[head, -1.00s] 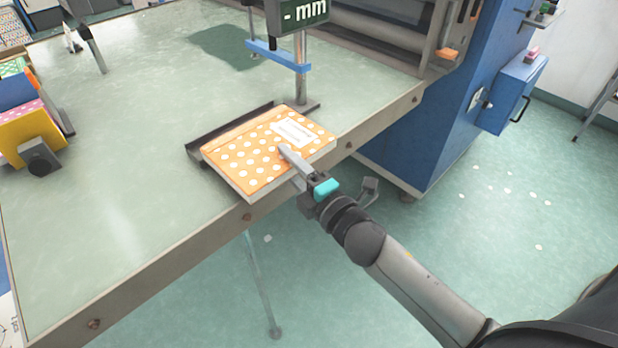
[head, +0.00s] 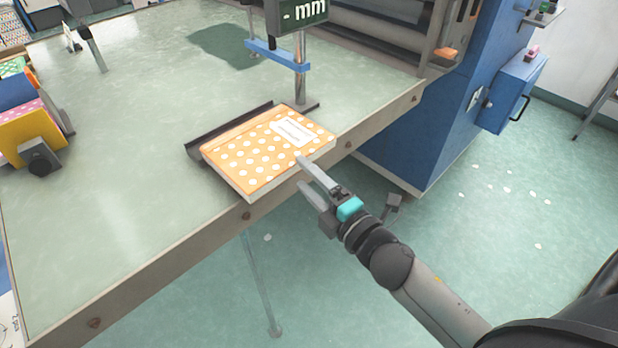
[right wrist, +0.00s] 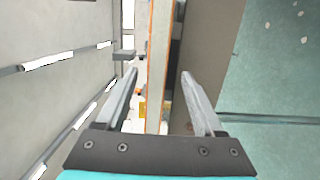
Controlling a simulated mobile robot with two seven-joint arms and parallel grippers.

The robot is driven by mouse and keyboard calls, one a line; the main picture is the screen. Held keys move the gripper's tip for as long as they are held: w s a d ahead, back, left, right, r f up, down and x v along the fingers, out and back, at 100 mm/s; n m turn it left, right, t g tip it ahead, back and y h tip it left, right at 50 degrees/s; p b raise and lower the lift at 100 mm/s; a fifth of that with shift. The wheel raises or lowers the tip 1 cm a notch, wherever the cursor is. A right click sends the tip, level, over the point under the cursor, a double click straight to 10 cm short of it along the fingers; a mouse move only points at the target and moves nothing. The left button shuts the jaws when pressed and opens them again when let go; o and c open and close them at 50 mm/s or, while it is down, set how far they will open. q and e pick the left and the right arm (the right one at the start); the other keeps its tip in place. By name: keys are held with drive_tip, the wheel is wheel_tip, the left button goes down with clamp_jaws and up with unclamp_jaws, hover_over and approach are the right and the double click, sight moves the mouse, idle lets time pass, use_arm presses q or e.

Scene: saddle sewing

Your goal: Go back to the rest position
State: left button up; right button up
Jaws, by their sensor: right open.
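My right gripper (head: 306,174) is open and empty, just off the near right edge of an orange book with white dots (head: 262,158). The book lies flat on the table in a dark angled holder (head: 196,148), with a white label on its cover. In the right wrist view the two fingers (right wrist: 158,85) are spread apart, and the book's orange edge (right wrist: 150,70) shows beyond and between them. My left gripper is not in view.
The pale green table (head: 110,200) has a digital mm gauge (head: 302,14) on a post behind the book. A blue machine (head: 440,120) stands at the right. Bright books in a rack (head: 35,130) stand at the left. Open floor lies at the right.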

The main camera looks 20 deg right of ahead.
drive_tip(key=shift+s, duration=0.15)
idle(0.4)
drive_tip(key=s+d+f+m+g+h, duration=0.4)
drive_tip(key=s+f+m+g+h, duration=0.15)
drive_tip(key=m, duration=0.65)
drive_tip(key=s+a+f+m+g+y, duration=0.1)
drive_tip(key=s+a+f+m+g, duration=0.25)
drive_tip(key=s, duration=0.35)
drive_tip(key=s+a+f+m+g+y, duration=0.1)
drive_tip(key=s+a+f+m+g, duration=0.15)
drive_tip(key=s+g, duration=0.4)
wheel_tip(320, 180, down, 22)
drive_tip(key=s, duration=0.3)
drive_tip(key=s+d+f+g, duration=0.1)
drive_tip(key=s+d+f, duration=0.2)
drive_tip(key=s+f, duration=1)
drive_tip(key=shift+s+f, duration=0.4)
drive_tip(key=shift+s, duration=0.8)
